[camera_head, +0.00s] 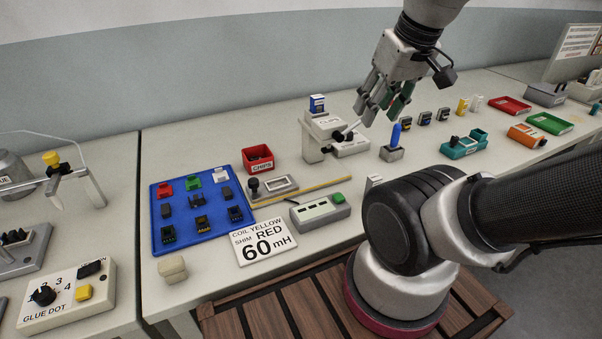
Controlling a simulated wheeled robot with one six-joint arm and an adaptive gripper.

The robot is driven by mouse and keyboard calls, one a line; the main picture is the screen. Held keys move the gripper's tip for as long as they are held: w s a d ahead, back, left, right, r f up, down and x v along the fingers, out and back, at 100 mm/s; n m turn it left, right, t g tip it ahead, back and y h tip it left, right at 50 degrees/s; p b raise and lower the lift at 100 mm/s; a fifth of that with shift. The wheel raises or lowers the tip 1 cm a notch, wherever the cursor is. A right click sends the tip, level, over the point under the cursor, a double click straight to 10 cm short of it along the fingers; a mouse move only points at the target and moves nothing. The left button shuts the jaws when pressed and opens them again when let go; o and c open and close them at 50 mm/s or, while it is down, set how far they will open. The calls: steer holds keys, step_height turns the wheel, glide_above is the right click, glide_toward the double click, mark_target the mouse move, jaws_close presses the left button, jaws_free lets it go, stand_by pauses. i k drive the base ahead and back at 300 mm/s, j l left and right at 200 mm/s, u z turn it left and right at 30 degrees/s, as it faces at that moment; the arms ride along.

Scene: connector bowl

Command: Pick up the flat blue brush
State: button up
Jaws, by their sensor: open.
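A blue upright piece (396,136) stands in a small grey holder (391,154) near the middle of the table. It looks like the handle of the flat blue brush, but no bristles show and it is too small to be sure. My gripper (382,110) is open with its fingers pointing down, up and left of the blue piece in the picture and apart from it. Dark green shows on the inner side of its right fingers. I see nothing clearly held in it.
A white device with a lever (350,130) stands just left of the blue piece. A teal fixture (463,146) is to its right, and several small dark blocks (425,118) stand behind. A blue tray (180,235) and red chips bin (258,158) lie left. My arm hides some front table.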

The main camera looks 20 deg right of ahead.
mark_target(393, 145)
steer(key=k+l, duration=0.4)
steer(key=l, duration=0.15)
steer(key=k+l, duration=0.4)
steer(key=l, duration=0.2)
steer(key=i+l, duration=0.1)
steer(key=l, duration=0.55)
steer(key=i, duration=0.05)
